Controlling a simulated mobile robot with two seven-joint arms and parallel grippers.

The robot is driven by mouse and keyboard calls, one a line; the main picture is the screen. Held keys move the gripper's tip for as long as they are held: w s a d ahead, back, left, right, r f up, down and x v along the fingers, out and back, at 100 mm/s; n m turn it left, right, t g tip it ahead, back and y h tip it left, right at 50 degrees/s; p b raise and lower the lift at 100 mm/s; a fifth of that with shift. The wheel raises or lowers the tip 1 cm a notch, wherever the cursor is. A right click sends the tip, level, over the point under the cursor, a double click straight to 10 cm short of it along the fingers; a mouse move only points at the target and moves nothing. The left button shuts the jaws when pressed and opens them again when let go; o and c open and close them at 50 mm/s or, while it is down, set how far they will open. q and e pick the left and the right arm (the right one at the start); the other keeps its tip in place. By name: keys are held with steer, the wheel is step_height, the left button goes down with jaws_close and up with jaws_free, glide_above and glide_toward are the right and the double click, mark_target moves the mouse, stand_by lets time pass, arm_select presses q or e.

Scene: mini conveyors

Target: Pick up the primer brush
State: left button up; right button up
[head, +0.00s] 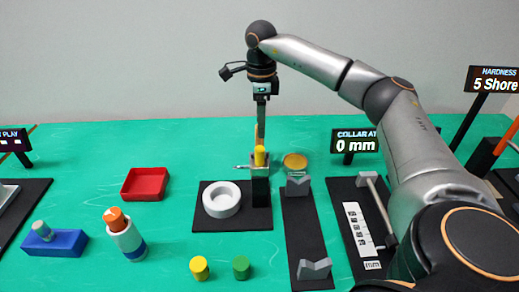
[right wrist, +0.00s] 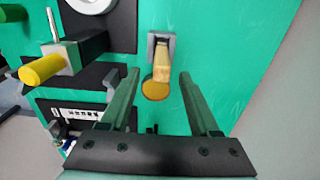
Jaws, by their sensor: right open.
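What I take to be the primer brush is a tan, wood-coloured handle (right wrist: 163,62) standing in a grey holder (right wrist: 151,45) in the right wrist view. The bristles are hidden. My left gripper is not in view.
A white ring (head: 222,212), red tray (head: 145,196) and V-block mat are nearby. The green table behind is clear.

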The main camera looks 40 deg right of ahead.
step_height(320, 180, down, 6)
steer(key=shift+w+r, duration=0.1)
steer(key=shift+w, duration=0.05)
steer(key=shift+a, duration=0.1)
jaws_close()
stand_by(0.6)
